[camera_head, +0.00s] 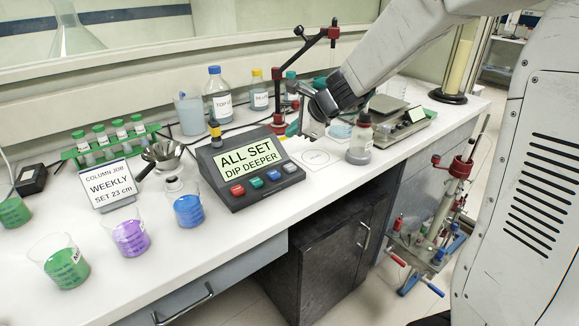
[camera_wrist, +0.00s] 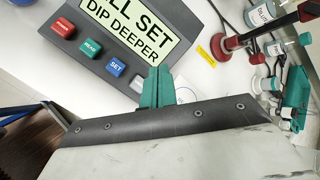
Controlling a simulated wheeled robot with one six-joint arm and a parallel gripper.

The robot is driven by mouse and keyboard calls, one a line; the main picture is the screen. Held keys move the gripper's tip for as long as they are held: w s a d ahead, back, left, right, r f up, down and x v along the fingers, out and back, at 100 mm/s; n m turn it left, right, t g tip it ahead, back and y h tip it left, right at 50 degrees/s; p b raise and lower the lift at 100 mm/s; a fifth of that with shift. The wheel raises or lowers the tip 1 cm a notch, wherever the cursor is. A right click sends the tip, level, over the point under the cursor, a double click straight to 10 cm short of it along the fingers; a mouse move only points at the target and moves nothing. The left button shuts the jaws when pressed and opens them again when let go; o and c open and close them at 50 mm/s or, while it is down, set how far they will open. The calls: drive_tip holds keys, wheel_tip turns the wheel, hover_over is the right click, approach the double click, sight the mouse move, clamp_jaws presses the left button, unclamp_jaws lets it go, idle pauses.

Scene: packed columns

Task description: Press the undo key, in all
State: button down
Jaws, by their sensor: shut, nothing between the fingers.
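A dark grey console (camera_head: 215,178) stands on the bench, with a lit display (camera_head: 248,160) reading "ALL SET / DIP DEEPER". Along its front edge are several keys: a red key (camera_head: 239,190) at the left, a teal key (camera_head: 257,183), a blue key (camera_head: 274,175) and another at the right. In the wrist view the left red key (camera_wrist: 63,27) has a label too blurred to read; the teal key (camera_wrist: 91,47) reads READ and the blue key (camera_wrist: 116,66) reads SET. My gripper (camera_wrist: 157,72) has its teal fingers together, empty, near the console's right end; contact cannot be told.
A red-based stand (camera_head: 280,128) rises behind the console. A brown-capped bottle (camera_head: 360,140) stands to the right.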

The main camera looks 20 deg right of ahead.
sight(293, 167)
drive_tip(key=shift+f, duration=3.85)
drive_tip(key=shift+f, duration=0.4)
drive_tip(key=shift+f, duration=0.45)
drive_tip(key=shift+r, duration=0.9)
drive_tip(key=shift+r, duration=2.5)
